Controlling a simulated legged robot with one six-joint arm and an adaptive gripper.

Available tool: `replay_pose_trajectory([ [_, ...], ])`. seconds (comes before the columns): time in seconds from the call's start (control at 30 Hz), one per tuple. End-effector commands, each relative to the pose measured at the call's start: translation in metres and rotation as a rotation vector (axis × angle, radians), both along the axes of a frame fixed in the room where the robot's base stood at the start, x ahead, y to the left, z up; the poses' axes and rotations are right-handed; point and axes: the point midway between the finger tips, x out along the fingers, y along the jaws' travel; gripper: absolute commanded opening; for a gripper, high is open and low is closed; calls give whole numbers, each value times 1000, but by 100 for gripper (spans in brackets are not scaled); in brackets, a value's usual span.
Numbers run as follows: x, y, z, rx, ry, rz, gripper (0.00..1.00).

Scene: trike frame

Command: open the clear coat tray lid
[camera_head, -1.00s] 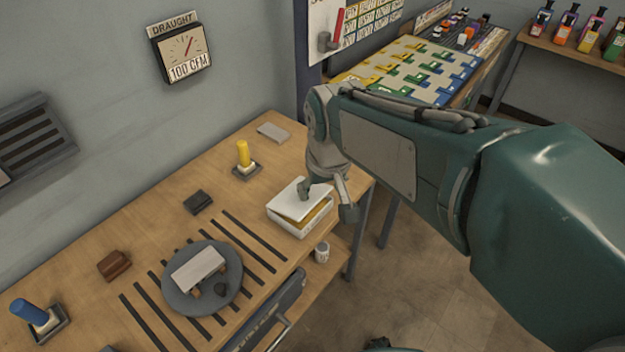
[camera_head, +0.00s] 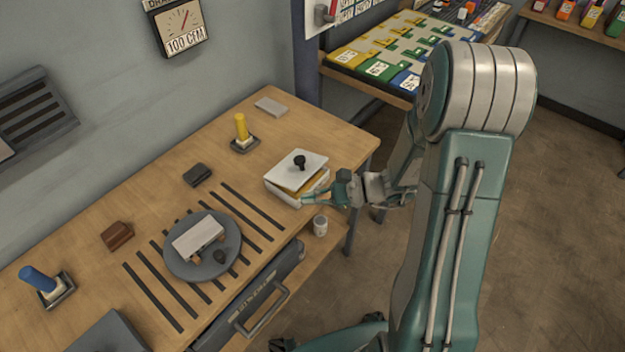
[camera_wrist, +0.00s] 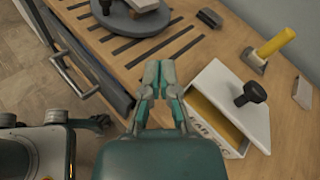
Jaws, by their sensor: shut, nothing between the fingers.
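The clear coat tray (camera_head: 282,196) is a white box at the right end of the bench, its front label partly readable in the wrist view (camera_wrist: 233,147). Its white lid (camera_head: 287,167) has a black knob (camera_head: 300,160) and sits tilted or askew, with a yellow strip showing between lid and box. In the wrist view the lid (camera_wrist: 228,88) and knob (camera_wrist: 250,94) are right of my gripper. My gripper (camera_head: 307,199) is shut and empty at the tray's front right corner, below the lid's level. It shows in the wrist view (camera_wrist: 158,66); contact with the tray is unclear.
A small white can (camera_head: 320,226) stands below the tray on a lower ledge. A round grey turntable (camera_head: 178,262) holding a light block is to the left. A yellow-handled tool (camera_head: 241,128) stands behind. A drawer handle (camera_head: 262,310) juts from the bench front.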

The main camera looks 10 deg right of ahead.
Motion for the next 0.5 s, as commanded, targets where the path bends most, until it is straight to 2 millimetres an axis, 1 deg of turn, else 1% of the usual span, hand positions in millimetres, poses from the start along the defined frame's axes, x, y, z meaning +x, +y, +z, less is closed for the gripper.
replay_pose_trajectory([
  [0.03, 8, -15, -12, 72, 45, -117, 0],
  [0.13, 24, -48, -31, 203, 101, -352, 0],
  [0.2, 31, -71, -44, 272, 128, -496, 0],
  [0.3, 36, -97, -58, 337, 150, -646, 0],
  [0.4, 37, -111, -66, 366, 158, -722, 0],
  [0.5, 41, -111, -67, 371, 157, -737, 0],
])
